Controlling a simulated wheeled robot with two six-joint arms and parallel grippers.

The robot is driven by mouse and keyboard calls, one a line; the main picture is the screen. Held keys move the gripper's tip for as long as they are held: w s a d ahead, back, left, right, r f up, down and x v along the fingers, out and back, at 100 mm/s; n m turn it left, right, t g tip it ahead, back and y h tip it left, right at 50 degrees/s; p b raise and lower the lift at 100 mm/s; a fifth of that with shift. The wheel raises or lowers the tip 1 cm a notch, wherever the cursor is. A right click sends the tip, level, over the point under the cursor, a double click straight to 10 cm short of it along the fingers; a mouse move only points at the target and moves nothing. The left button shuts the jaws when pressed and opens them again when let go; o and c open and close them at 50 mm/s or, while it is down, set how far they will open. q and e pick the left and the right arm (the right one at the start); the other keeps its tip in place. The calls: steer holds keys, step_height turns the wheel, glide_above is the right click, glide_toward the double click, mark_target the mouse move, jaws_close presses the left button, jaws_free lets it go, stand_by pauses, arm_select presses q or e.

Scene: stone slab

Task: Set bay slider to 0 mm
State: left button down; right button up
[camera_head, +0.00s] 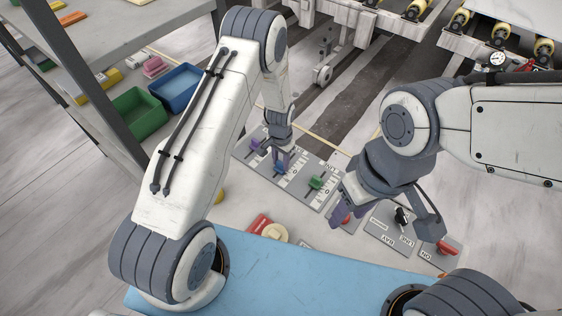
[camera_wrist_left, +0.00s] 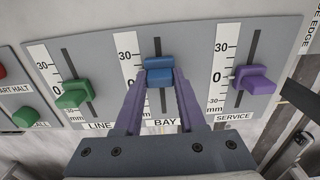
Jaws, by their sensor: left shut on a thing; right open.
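The blue bay slider knob (camera_wrist_left: 159,70) sits in its vertical slot above the BAY label in the left wrist view. My left gripper (camera_wrist_left: 158,85) has its purple fingers on both sides of the knob, shut on it. The bay scale (camera_wrist_left: 127,50) shows 30 near its top; its lower part is hidden behind the left finger, so I cannot read the exact setting. In the head view the blue knob (camera_head: 281,167) is partly covered by my left gripper (camera_head: 278,155). My right gripper (camera_head: 343,212) is open, over the panel to the right.
A green line knob (camera_wrist_left: 74,94) and a purple service knob (camera_wrist_left: 255,79) flank the bay slider. A red knob (camera_head: 447,247) and a black knob (camera_head: 402,215) lie on the right panel. Green (camera_head: 138,112) and blue (camera_head: 177,88) bins stand at the upper left.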

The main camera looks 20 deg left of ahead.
arm_select(q)
steer(key=shift+w+d+f+b, duration=0.1)
steer(key=shift+w+d+b, duration=0.1)
steer(key=shift+w+b, duration=0.25)
steer(key=shift+w+d+f+b, duration=0.1)
steer(key=shift+w+d+b, duration=0.05)
steer(key=shift+w+b, duration=0.3)
steer(key=shift+w+d+r, duration=0.1)
steer(key=shift+w+r, duration=0.05)
steer(key=shift+w, duration=0.05)
steer(key=shift+r, duration=0.1)
steer(key=shift+c, duration=2.4)
jaws_free()
steer(key=shift+s, duration=0.1)
steer(key=shift+r, duration=0.35)
step_height(320, 180, up, 10)
steer(key=b, duration=0.3)
steer(key=shift+f, duration=0.15)
